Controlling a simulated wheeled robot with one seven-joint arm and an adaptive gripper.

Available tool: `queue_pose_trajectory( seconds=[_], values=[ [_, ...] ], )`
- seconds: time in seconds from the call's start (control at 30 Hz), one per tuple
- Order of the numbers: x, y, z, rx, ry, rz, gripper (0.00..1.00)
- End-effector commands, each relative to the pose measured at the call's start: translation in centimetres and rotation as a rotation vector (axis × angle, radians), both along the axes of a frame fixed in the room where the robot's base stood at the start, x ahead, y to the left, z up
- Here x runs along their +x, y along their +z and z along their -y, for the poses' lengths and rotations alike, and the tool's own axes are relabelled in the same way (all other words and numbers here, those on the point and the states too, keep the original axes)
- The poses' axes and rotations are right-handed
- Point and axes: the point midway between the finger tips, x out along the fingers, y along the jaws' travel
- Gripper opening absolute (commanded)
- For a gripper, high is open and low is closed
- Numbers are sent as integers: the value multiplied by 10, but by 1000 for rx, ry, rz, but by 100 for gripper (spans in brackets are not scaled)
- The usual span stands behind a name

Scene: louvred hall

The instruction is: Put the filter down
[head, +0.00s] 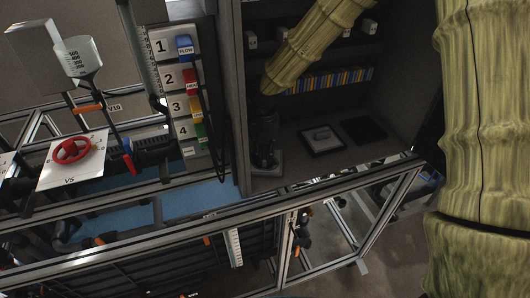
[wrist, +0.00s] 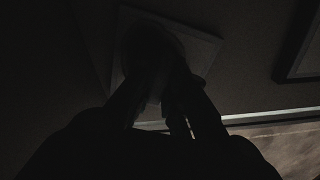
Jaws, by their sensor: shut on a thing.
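My gripper (head: 264,156) points down inside the grey cabinet, at its left side. In the wrist view my gripper (wrist: 162,88) is very dark, and its fingers close around a dark rounded thing, which I take to be the filter (wrist: 152,46). A pale square plate lies right below it, in the head view (head: 274,170) and in the wrist view (wrist: 203,45). The filter is mostly hidden by the gripper in the head view. I cannot tell whether it touches the plate.
A framed pale plate (head: 322,139) and a black square pad (head: 363,130) lie to the right on the cabinet floor. A row of coloured books or files (head: 325,80) stands behind. A cabinet side wall (head: 238,110) is close on the left. A metal rail (head: 330,180) runs in front.

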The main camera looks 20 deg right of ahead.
Motion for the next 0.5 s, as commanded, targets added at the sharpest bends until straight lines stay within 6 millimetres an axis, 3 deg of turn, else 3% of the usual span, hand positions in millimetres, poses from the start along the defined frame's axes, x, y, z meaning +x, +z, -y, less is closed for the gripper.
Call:
queue_pose_trajectory(
  seconds=[0.07, 0.1, 0.2, 0.5],
  values=[
    [0, -2, 0, 0, 0, 0, 0],
    [0, -3, 0, 0, 1, 0, 15],
    [0, -2, 0, 0, 0, 0, 33],
    [0, -2, 0, 0, 0, 0, 35]
  ],
)
